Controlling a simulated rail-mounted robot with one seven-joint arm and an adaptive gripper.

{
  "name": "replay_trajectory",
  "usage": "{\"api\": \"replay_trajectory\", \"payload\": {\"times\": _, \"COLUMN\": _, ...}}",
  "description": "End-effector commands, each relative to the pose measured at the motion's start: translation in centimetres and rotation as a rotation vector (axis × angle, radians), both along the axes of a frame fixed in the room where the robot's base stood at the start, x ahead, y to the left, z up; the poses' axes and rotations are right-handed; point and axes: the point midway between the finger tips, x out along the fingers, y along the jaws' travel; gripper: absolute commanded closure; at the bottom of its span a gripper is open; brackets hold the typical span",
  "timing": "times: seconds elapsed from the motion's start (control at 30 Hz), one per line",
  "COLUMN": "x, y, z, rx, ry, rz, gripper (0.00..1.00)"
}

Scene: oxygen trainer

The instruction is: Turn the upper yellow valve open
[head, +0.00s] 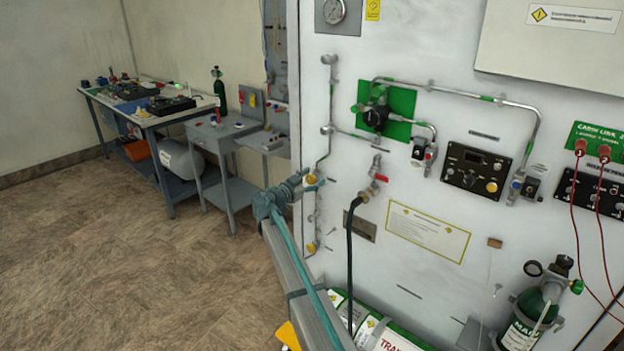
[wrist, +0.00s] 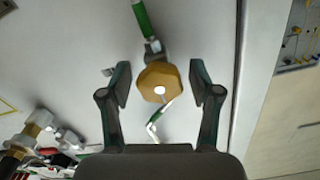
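The upper yellow valve (head: 311,180) sits on a thin vertical pipe near the left edge of the white panel. In the wrist view its many-sided yellow knob (wrist: 152,78) with a pale centre is in the middle. My gripper (head: 303,182) is at this valve and partly covers it in the head view. In the wrist view my gripper (wrist: 160,70) is open, with one finger on each side of the knob. A gap shows between the knob and each finger. A second, lower yellow valve (head: 311,248) is on the same pipe, below my gripper.
A red-handled valve (head: 380,178) with a black hose (head: 350,250) is right of my gripper. A green cylinder (head: 530,318) is at the lower right. Workbenches (head: 150,118) stand at the back left. The floor (head: 100,240) on the left is clear.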

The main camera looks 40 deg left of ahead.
Motion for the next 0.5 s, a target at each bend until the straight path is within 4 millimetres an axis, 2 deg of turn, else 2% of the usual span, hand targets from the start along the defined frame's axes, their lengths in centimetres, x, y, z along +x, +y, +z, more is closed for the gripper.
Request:
{"api": "replay_trajectory", "payload": {"times": 0.03, "x": -0.02, "y": 0.00, "z": 0.01, "rx": 0.000, "ry": 0.000, "rz": 0.000, "gripper": 0.50}}
{"api": "replay_trajectory", "payload": {"times": 0.3, "x": -0.03, "y": 0.01, "z": 0.02, "rx": 0.000, "ry": 0.000, "rz": 0.000, "gripper": 0.95}}
{"api": "replay_trajectory", "payload": {"times": 0.5, "x": -0.03, "y": 0.01, "z": -0.26, "rx": -0.028, "ry": 0.000, "rz": 0.000, "gripper": 0.96}}
